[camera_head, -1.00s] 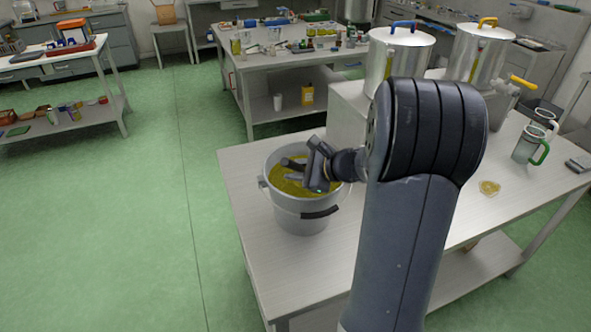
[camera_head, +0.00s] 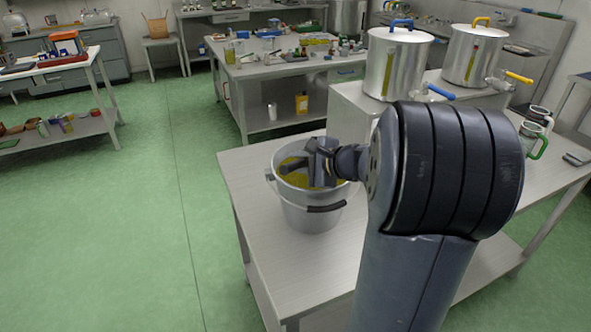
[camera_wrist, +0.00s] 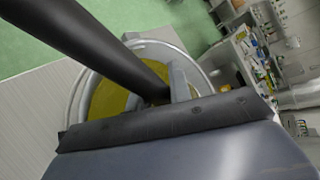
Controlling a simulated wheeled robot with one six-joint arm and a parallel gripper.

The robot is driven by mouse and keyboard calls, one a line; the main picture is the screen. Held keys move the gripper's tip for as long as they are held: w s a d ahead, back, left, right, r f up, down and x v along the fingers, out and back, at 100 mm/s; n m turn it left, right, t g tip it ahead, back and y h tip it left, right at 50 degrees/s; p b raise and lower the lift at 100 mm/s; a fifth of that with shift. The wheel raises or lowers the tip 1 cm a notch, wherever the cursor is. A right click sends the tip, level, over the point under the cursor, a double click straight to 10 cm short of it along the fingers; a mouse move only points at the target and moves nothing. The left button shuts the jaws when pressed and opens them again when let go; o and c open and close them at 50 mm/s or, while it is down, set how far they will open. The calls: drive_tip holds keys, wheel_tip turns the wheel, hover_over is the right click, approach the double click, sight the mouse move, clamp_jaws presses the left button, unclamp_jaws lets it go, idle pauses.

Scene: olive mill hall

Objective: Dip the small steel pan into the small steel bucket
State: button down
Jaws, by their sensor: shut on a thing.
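The small steel bucket (camera_head: 312,219) stands upright near the left end of the steel table, holding a yellow-green liquid. Its dark carrying grip hangs at the front. My gripper (camera_head: 300,167) is over the bucket's mouth, at about rim height, and is shut on the small steel pan. The pan's bowl cannot be made out in either view, so I cannot tell whether it touches the liquid. In the wrist view a long dark bar (camera_wrist: 95,45), apparently the pan's handle, runs toward the gripper's grey finger (camera_wrist: 180,80), with the bucket's liquid behind it.
Two lidded steel tanks (camera_head: 395,68) stand on a raised block behind the bucket, with taps on them. The table (camera_head: 262,240) is bare in front of the bucket. A cluttered table (camera_head: 225,65) stands behind.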

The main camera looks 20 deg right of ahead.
drive_tip(key=shift+s+a+f, duration=0.15)
drive_tip(key=shift+a+f, duration=0.05)
drive_tip(key=shift+f, duration=0.15)
drive_tip(key=shift+s+a+r+n+t+b, duration=0.15)
drive_tip(key=shift+r+n+b, duration=0.1)
drive_tip(key=shift+r+b, duration=0.15)
drive_tip(key=shift+a+r+n+t+b, duration=0.15)
drive_tip(key=shift+r+n+b, duration=0.1)
drive_tip(key=shift+r, duration=0.6)
wheel_tip(320, 180, up, 6)
drive_tip(key=p, duration=0.4)
drive_tip(key=shift+d+r+h+p, duration=0.15)
drive_tip(key=shift+r+h+p, duration=0.05)
drive_tip(key=shift+h+p, duration=0.1)
idle(0.6)
